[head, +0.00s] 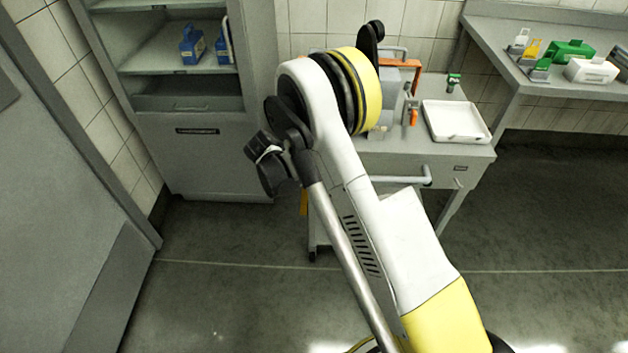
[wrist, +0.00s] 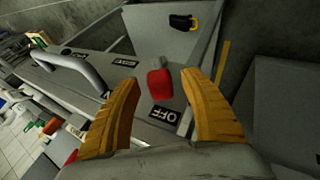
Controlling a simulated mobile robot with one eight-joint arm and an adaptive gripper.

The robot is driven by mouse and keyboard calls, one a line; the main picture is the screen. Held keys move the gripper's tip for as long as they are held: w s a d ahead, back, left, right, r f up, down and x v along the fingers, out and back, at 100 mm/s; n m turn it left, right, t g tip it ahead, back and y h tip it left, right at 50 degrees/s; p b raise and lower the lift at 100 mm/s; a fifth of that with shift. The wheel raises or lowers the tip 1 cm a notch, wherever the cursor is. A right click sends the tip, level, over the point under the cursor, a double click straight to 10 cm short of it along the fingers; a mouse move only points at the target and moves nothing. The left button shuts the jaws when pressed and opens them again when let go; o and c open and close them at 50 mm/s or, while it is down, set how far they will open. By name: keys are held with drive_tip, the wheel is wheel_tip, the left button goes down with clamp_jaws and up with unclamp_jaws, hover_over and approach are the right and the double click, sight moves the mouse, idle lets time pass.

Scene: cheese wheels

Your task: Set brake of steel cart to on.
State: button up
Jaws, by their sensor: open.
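The steel cart (head: 478,155) stands ahead, its left part hidden behind my arm in the head view. In the wrist view a red brake knob (wrist: 160,84) stands on the grey cart surface, beside a black OFF label (wrist: 165,115). No contact with the knob is visible.
A tubular cart handle (wrist: 82,70) is left of the gripper. A white tray (head: 455,122) sits on the cart top. A shelf cabinet (head: 190,130) stands behind left, a bench (head: 510,60) behind right. The floor at front left is clear.

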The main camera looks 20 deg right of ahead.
drive_tip(key=shift+w+d+f, duration=0.1)
drive_tip(key=shift+d+f, duration=0.2)
drive_tip(key=shift+f, duration=0.15)
clamp_jaws()
